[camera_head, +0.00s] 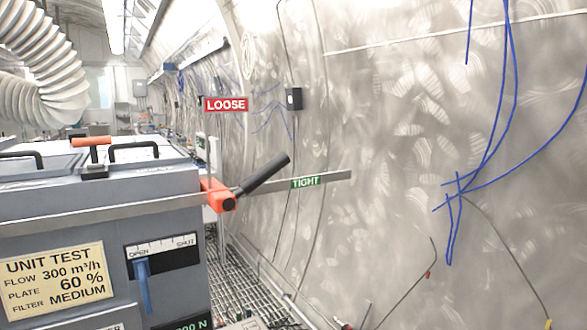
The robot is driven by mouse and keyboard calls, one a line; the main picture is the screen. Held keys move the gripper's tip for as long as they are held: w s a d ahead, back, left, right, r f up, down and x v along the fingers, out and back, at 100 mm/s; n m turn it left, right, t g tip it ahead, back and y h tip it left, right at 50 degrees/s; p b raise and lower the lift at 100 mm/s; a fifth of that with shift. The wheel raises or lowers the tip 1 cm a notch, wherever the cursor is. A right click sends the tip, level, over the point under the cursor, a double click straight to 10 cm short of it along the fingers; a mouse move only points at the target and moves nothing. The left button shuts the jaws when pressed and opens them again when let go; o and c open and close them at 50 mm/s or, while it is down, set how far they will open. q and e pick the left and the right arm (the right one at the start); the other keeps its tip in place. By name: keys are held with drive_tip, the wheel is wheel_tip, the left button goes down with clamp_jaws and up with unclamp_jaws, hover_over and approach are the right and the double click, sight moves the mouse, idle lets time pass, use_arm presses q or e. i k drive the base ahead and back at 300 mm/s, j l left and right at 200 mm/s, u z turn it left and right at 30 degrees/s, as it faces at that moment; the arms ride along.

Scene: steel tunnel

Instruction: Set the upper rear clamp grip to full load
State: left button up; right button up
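A clamp with an orange-red body (217,195) sits at the right end of the grey unit's top edge. Its black lever (264,174) slants up to the right. The lever lies between an upright strip with a red LOOSE label (226,104) and a nearly level strip with a green TIGHT label (306,182), closer to TIGHT. A second fitting with an orange bar (90,141) stands on the unit's top. I cannot tell for sure which is the upper rear clamp. Neither gripper is in view.
The grey unit (70,225) carries a UNIT TEST card (58,280) and a blue lever (144,287) under OPEN. A white hose (40,60) hangs upper left. Right of the clamp is metal wall with blue cables (490,160).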

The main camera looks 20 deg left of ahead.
sight(268, 171)
drive_tip(key=l+u, duration=0.1)
drive_tip(key=u, duration=0.25)
drive_tip(key=i+l+u, duration=0.15)
drive_tip(key=u, duration=0.25)
drive_tip(key=l+u, duration=0.15)
drive_tip(key=u, duration=0.2)
